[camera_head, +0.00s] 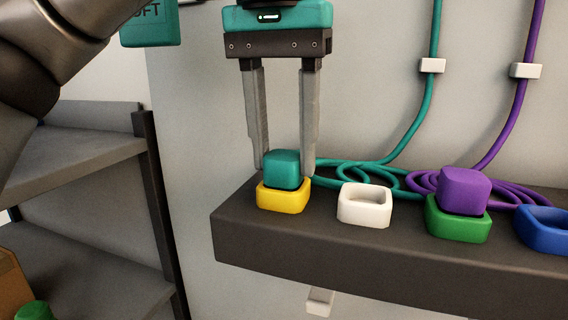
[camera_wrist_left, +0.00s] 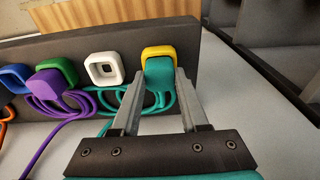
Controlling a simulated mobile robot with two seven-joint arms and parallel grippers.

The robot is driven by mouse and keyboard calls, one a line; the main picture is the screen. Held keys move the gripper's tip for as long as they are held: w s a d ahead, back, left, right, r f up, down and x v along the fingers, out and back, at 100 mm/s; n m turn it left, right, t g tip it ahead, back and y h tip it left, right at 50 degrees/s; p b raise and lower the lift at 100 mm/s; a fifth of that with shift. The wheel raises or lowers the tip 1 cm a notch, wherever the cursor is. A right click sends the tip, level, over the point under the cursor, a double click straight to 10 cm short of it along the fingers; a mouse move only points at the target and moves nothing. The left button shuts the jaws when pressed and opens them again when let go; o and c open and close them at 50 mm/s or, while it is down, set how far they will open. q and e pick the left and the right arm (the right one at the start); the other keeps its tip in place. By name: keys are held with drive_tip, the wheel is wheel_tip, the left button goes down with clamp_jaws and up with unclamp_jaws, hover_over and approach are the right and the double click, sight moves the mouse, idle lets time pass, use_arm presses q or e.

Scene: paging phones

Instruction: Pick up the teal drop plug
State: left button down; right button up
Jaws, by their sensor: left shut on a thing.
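The teal drop plug (camera_head: 282,168) sits in the yellow socket (camera_head: 284,199) at the left end of the dark shelf. Its teal cord runs behind it to the right and up the wall. My left gripper (camera_head: 285,168) comes down from above with one finger on each side of the plug, shut on it. In the left wrist view the plug (camera_wrist_left: 160,75) shows between the two fingertips, with the yellow socket (camera_wrist_left: 158,51) just beyond. My right gripper is not in view.
A white empty socket (camera_head: 365,206) stands right of the yellow one. A purple plug (camera_head: 464,190) sits in a green socket (camera_head: 458,224), and a blue socket (camera_head: 545,230) is farther right. Coiled cords lie behind them. Grey shelving (camera_head: 85,150) stands at left.

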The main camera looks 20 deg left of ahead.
sight(286, 155)
use_arm(q)
drive_tip(key=shift+r, duration=0.15)
wheel_tip(286, 155, up, 10)
idle(0.7)
idle(0.4)
drive_tip(key=shift+r, duration=0.8)
drive_tip(key=shift+d, duration=0.1)
